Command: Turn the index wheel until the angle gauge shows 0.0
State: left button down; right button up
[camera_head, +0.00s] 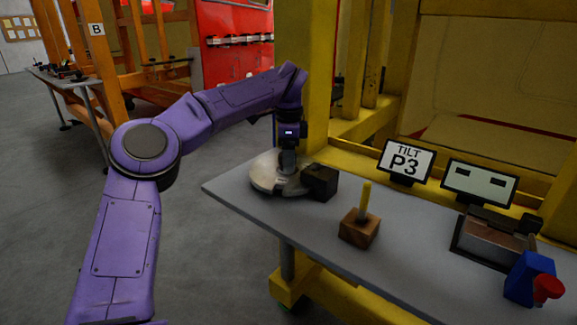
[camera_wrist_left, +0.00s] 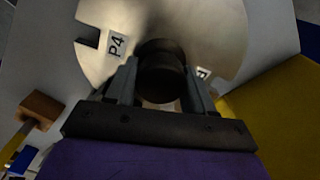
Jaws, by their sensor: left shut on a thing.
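The index wheel (camera_head: 268,180) is a pale metal disc lying at the left end of the grey table. In the left wrist view the wheel (camera_wrist_left: 215,30) shows a notch in its rim, a P4 label and a second label partly hidden by a finger. My left gripper (camera_head: 288,160) is over the wheel and shut on its dark central knob (camera_wrist_left: 160,68), one finger on each side. A sign reading TILT P3 (camera_head: 405,161) stands at the table's back. Beside it a white display (camera_head: 480,183) shows two dark dashes and no number; I cannot tell whether this is the angle gauge.
A black block (camera_head: 321,182) sits against the wheel's right side. A yellow post (camera_head: 303,60) rises behind the wheel.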

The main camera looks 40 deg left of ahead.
pick_arm(q)
jog(key=shift+n, duration=0.4)
jog(key=shift+c, duration=2.3)
grip_release()
jog(key=shift+w, duration=0.1)
notch_tip(320, 180, up, 11)
jog(key=p, duration=0.3)
jog(key=shift+f, duration=0.2)
